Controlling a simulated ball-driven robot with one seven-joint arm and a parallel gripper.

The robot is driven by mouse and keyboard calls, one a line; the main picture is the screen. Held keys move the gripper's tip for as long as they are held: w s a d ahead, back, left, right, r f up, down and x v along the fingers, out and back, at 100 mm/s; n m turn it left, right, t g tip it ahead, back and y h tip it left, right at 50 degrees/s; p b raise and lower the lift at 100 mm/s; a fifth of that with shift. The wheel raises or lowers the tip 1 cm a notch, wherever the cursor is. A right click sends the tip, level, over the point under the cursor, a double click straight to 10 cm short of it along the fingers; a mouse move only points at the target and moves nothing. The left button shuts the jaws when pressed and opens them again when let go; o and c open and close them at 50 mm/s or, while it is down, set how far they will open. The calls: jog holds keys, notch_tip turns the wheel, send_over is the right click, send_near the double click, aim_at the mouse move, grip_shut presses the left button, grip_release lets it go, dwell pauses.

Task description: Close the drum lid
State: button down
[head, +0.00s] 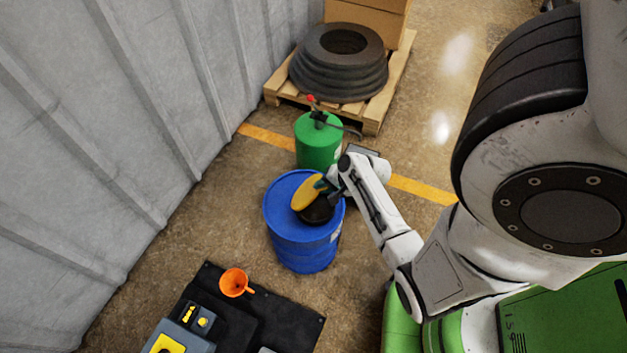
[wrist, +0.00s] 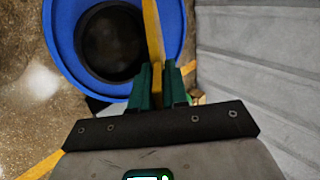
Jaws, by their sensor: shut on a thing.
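The blue drum (head: 303,241) stands upright on the floor, with a round dark opening in its top. Its yellow lid (head: 308,194) is tilted up at the opening, which is partly uncovered. In the wrist view the lid (wrist: 153,35) shows edge-on as a narrow yellow strip, beside the dark opening (wrist: 110,45) in the blue drum top (wrist: 62,35). My gripper (wrist: 160,75) has green fingers shut on the lid's edge. It also shows in the head view (head: 324,183), above the drum top. The fingers hide part of the lid.
A green canister (head: 318,146) stands just behind the drum. Beyond it, a pallet (head: 379,112) carries stacked tyres (head: 340,68) and boxes. A black mat (head: 285,325) with an orange funnel (head: 234,282) lies in front. A grey corrugated wall (head: 130,110) runs along the left.

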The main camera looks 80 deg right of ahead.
aim_at(338, 212)
jog(key=s+f+t+b, duration=0.1)
jog(key=f+b, duration=0.1)
jog(key=b, duration=0.1)
jog(key=s+f+t+b, duration=0.2)
jog(key=b, duration=0.2)
jog(key=s+a+f+t+h+b, duration=0.1)
jog(key=f+b, duration=0.1)
jog(key=b, duration=0.2)
jog(key=shift+s+f+t, duration=0.3)
jog(key=shift+t, duration=0.1)
jog(key=f+t+b, duration=0.1)
jog(key=b, duration=0.1)
jog(key=s+f+t+b, duration=0.1)
jog(key=b, duration=0.1)
jog(key=shift+f+h, duration=0.2)
jog(key=shift+h, duration=0.1)
jog(key=shift+s+a+f+b, duration=0.15)
jog(key=shift+f+b, duration=0.65)
jog(key=shift+b, duration=0.6)
jog(key=c, duration=1.2)
grip_release()
jog(key=shift+r, duration=0.1)
